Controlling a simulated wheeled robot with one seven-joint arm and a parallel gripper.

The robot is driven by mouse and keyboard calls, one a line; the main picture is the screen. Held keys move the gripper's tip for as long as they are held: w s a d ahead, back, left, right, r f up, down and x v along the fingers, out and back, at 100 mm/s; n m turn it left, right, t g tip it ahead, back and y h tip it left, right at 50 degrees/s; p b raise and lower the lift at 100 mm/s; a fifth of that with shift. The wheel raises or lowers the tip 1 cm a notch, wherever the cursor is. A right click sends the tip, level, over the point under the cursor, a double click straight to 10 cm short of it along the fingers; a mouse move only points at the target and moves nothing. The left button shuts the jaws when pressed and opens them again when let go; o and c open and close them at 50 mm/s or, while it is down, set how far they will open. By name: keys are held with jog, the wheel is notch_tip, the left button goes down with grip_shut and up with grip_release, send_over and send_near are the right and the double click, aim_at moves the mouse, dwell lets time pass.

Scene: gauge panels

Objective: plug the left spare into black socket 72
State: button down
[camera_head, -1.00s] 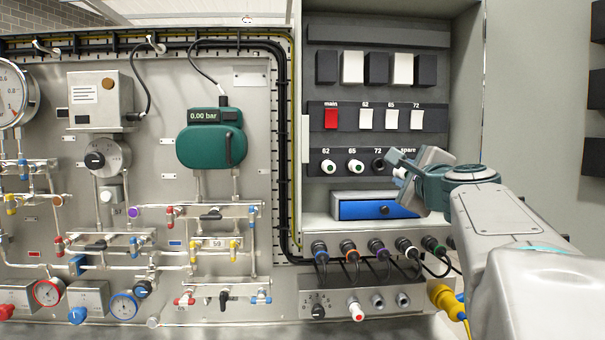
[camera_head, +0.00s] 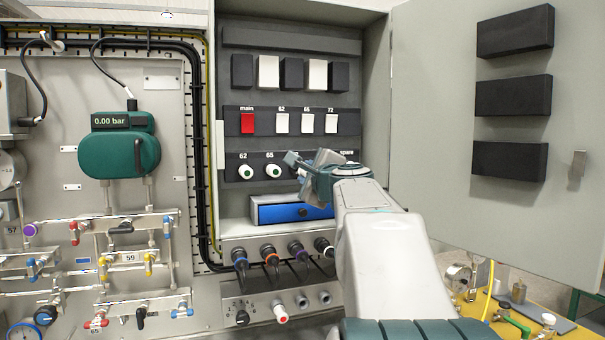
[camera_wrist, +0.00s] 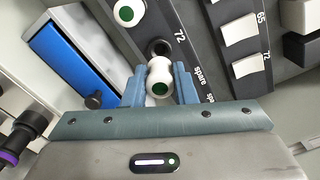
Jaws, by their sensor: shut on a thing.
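My gripper (camera_wrist: 158,88) is shut on a white plug with a green centre, the spare (camera_wrist: 159,78), held between its blue fingertips. Just beyond the plug in the wrist view is the dark round hole of black socket 72 (camera_wrist: 158,47), beside the label 72. The plug overlaps the socket's edge in this view; I cannot tell whether it touches. In the head view my gripper (camera_head: 298,165) is in front of the lower fuse row and hides socket 72 and most of the spare positions.
White plugs fill sockets 62 (camera_head: 246,172) and 65 (camera_head: 273,171). A blue-fronted drawer (camera_head: 284,211) sits just below, its black knob (camera_wrist: 94,101) close to the gripper. White switches (camera_head: 307,123) are above. The open cabinet door (camera_head: 440,130) stands at the right.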

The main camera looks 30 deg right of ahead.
aim_at(302, 171)
jog(key=shift+x, duration=0.85)
jog(key=shift+x, duration=1.4)
dwell(1.6)
jog(key=c, duration=1.1)
grip_release()
jog(key=shift+s+b, duration=0.15)
jog(key=shift+b, duration=0.15)
jog(key=b+v, duration=0.2)
jog(key=v, duration=1.1)
jog(key=shift+s, duration=0.3)
